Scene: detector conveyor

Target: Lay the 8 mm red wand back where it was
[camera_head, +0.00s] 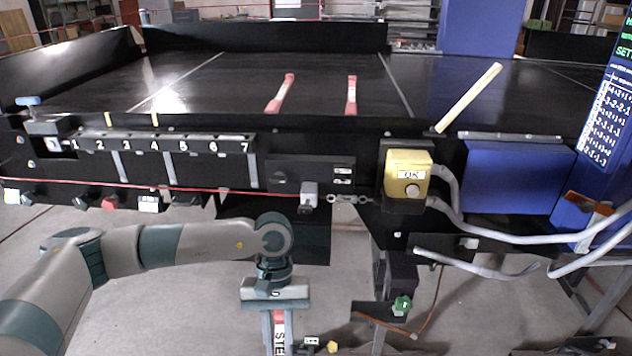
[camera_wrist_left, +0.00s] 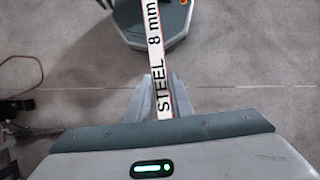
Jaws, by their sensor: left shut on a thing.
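My left gripper (camera_head: 279,318) points down in front of the conveyor, low over the floor. It is shut on the red wand, whose white label (camera_wrist_left: 156,70) reads "STEEL 8 mm" in the left wrist view. In the head view the wand (camera_head: 280,336) shows between the fingers, and its lower end is cut off by the picture edge. Two red-and-pale wands, one (camera_head: 281,93) to the left and one (camera_head: 351,95) to the right, lie apart on the black belt (camera_head: 230,85). My right gripper is not in view.
A numbered strip (camera_head: 165,145) runs along the conveyor's front edge. A cream stick (camera_head: 468,97) lies at the belt's right. A red cord (camera_head: 150,187) crosses the front.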

